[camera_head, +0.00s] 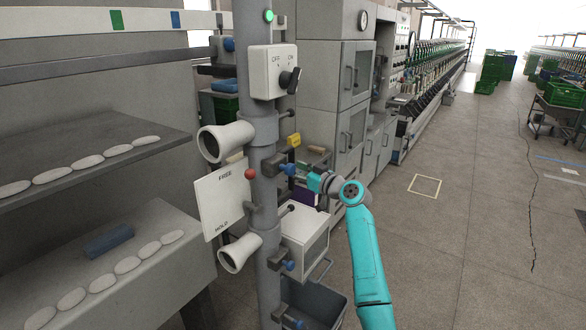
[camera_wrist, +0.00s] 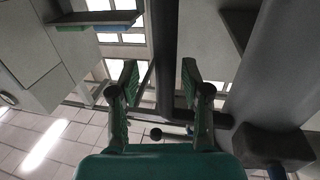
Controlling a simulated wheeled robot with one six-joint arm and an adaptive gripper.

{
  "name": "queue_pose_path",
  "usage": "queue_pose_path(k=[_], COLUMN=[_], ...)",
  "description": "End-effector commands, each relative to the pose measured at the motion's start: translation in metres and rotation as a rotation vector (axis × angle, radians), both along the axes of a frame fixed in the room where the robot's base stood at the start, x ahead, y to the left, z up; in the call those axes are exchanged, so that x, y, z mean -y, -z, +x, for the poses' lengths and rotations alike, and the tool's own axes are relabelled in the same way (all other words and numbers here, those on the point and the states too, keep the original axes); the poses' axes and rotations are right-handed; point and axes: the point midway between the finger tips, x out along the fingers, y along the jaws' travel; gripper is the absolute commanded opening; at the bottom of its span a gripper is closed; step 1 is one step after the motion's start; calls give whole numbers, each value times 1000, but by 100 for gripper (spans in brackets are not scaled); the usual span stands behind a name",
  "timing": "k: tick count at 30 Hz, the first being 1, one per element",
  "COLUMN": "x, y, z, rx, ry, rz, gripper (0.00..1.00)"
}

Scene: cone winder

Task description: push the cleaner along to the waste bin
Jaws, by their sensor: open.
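My arm reaches in from the lower right, and my gripper (camera_head: 314,183) is beside the grey post, right of the white FREE/HOLD plate (camera_head: 222,199) with its red knob (camera_head: 250,173). In the wrist view my gripper (camera_wrist: 160,72) is open, its two fingers apart, with a dark upright bar behind the gap; I cannot tell contact. A dark grey open bin (camera_head: 318,304), possibly the waste bin, stands low behind the post. I cannot surely tell which thing is the cleaner; a pale box (camera_head: 304,236) hangs by the post above the bin.
The grey post (camera_head: 262,120) carries a switch box (camera_head: 271,72) and two pale funnels (camera_head: 226,140). Shelves (camera_head: 90,150) with pale oval pieces stand at left. Grey cabinets (camera_head: 335,90) stand behind.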

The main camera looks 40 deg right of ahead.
Motion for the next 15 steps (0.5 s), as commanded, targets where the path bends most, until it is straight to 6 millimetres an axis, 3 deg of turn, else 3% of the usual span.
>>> queue_pose_path(k=[9,15], x=[9,12], y=[0,0], z=[-63,-90], rx=[1,1], ry=[4,3], rz=[-1,-1], gripper=[48,48])
